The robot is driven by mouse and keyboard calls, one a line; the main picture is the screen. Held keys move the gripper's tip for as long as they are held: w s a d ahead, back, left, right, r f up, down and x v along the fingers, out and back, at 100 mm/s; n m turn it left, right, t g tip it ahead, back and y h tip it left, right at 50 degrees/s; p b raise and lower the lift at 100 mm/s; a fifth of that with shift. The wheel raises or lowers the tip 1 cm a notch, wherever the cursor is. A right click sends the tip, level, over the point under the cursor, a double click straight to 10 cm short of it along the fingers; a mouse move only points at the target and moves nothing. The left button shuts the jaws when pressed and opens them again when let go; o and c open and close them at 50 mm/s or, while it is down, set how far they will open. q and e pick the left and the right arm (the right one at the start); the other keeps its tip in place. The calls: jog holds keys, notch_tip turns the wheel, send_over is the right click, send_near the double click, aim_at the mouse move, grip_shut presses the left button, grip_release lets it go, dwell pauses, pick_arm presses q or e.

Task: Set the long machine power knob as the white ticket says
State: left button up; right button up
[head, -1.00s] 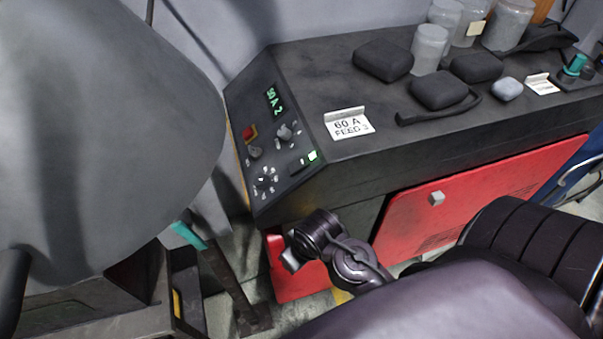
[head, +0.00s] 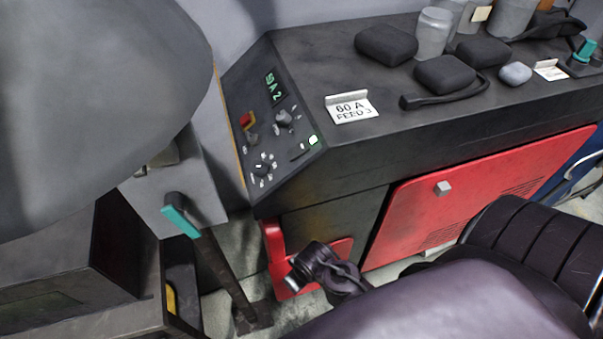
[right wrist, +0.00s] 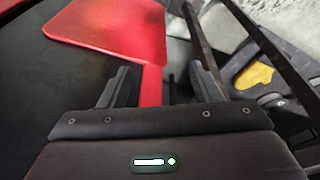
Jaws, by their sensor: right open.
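The white ticket (head: 351,108) stands on the machine top and reads "60 A FEED 3". The sloped panel of the dark machine (head: 300,150) has a green display (head: 273,87) that seems to read "50 A 2". Below it are an upper grey knob (head: 284,118) and a lower knob (head: 262,166) ringed by small marks. Their labels are too small to read, so I cannot tell which is the power knob. My right gripper (right wrist: 160,72) is open and empty, apart from the panel, low before the machine's front. My left gripper is out of view.
A red door (head: 480,190) with a grey latch is on the machine's front. A large grey body (head: 90,110) and a teal-handled lever (head: 181,222) stand at left.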

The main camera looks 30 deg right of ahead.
jog(key=shift+f, duration=0.4)
